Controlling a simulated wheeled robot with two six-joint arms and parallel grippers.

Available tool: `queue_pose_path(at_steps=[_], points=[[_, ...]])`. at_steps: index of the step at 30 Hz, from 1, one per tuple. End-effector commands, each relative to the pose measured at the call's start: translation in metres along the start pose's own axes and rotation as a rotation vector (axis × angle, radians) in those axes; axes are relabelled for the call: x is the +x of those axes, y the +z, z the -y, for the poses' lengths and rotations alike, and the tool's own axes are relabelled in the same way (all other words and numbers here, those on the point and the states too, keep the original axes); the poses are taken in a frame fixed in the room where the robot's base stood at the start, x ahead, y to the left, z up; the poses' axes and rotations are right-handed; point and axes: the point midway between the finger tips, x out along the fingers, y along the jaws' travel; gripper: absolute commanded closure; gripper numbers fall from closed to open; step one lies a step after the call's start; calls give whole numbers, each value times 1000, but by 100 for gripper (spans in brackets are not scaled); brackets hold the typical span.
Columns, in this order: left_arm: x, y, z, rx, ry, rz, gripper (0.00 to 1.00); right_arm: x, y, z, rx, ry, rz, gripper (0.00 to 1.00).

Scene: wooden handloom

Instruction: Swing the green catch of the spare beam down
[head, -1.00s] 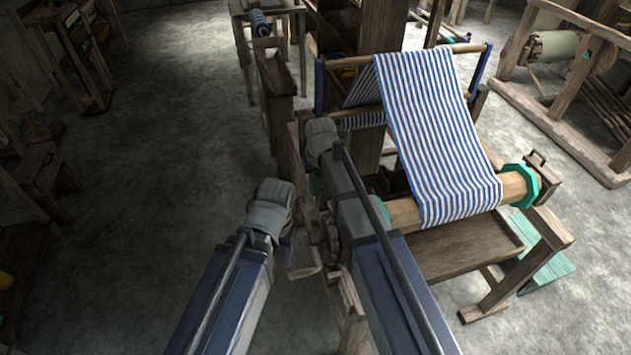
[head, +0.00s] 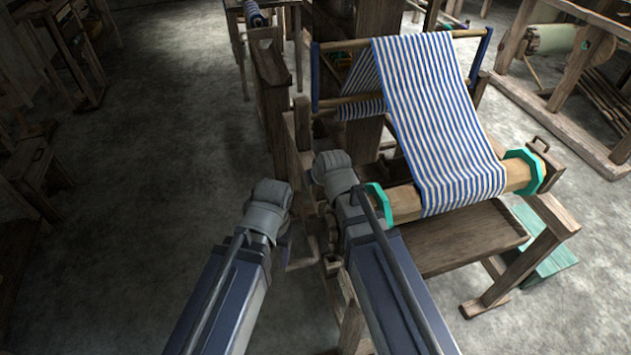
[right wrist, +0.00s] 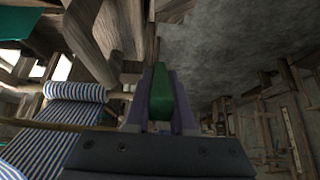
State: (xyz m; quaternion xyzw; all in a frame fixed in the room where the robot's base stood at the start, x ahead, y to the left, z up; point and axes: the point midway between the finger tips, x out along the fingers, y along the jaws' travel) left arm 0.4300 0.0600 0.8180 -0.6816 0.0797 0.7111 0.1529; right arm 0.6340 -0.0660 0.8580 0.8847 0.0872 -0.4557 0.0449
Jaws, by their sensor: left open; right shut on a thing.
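In the right wrist view, a dark green catch (right wrist: 161,95) stands between the two purple fingers of my right gripper (right wrist: 162,100), which is shut on it. Whatever the catch is mounted on is hard to make out there. In the head view, the right gripper and the catch are hidden behind my right wrist, at the left side of the loom. My left gripper (head: 287,238) is open, mostly hidden by its own wrist, left of the loom and apart from it. I cannot tell which beam is the spare one.
Striped blue and white cloth (head: 440,125) runs down over a wooden beam (head: 405,203) with turquoise end discs (head: 378,203). A wooden bench (head: 465,238) stands in front. Another loom frame (head: 565,95) stands at the right.

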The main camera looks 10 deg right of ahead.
Motion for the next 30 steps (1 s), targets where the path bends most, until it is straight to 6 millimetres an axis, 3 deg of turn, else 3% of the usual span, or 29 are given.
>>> queue_pose_path(at_steps=[9,10,17,30], points=[[0,0,0,0,0,0,34,0,0,0,0,-1,2,100],[0,0,0,0,0,0,34,0,0,0,0,-1,1,74],[0,0,0,0,0,0,34,0,0,0,0,0,0,48],[-7,0,1,0,0,0,34,-9,-1,0,0,0,-1,48]])
